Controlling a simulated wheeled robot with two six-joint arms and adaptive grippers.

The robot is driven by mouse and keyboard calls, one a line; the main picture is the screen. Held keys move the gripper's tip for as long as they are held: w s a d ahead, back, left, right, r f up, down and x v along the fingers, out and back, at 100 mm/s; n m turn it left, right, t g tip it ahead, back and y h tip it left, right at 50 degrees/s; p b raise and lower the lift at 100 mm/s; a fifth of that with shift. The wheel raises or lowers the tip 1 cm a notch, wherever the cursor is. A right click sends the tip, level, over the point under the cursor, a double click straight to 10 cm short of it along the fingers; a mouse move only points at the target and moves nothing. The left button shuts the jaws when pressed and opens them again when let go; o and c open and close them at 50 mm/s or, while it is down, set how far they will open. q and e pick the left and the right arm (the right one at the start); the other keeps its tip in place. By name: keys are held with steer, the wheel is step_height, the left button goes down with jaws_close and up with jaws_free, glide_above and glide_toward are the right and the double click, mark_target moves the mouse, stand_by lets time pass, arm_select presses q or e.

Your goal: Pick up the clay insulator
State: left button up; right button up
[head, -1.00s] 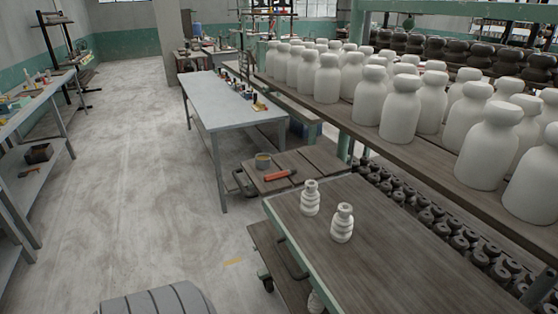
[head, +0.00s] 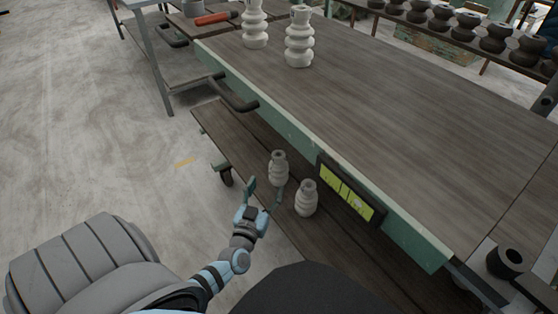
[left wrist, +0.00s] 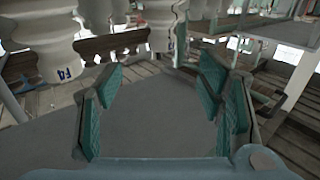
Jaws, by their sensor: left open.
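Several white ribbed clay insulators stand on a two-level cart. On the lower shelf, one insulator (head: 279,168) is farther back and another (head: 306,199) is nearer. Two more, a left one (head: 255,24) and a right one (head: 299,38), stand on the cart's top. My left gripper (head: 264,189) is open and empty, just left of the lower pair, its fingers close to the back one; contact cannot be told. In the left wrist view, its teal fingers (left wrist: 163,82) are spread, with white insulators (left wrist: 163,30) beyond at the top, one bearing a blue mark (left wrist: 48,48).
The cart's wooden top (head: 400,120) with its green edge overhangs the lower shelf (head: 228,140). A black handle (head: 233,97) and a yellow-green label panel (head: 346,190) are on its side. A dark ring-shaped piece (head: 506,262) is at right. Floor (head: 90,130) is clear at left.

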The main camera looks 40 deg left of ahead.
mark_target(276, 161)
arm_select(q)
steer(key=b+x, duration=0.3)
steer(key=x, duration=0.6)
steer(key=shift+r, duration=0.1)
steer(key=shift+w+a, duration=0.15)
steer(key=shift+w, duration=0.1)
steer(key=b+x, duration=0.2)
steer(key=x, duration=0.2)
steer(key=shift+a+r+b, duration=0.1)
steer(key=shift+a+b, duration=0.05)
steer(key=shift+b, duration=0.2)
steer(key=shift+w+r, duration=0.15)
steer(key=shift+w, duration=0.05)
jaws_close()
arm_select(e)
steer(key=w+a+r, duration=0.2)
steer(key=w+r, duration=0.2)
steer(key=w, duration=0.3)
steer(key=shift+w+a+r+y, duration=0.3)
steer(key=shift+w+r, duration=0.05)
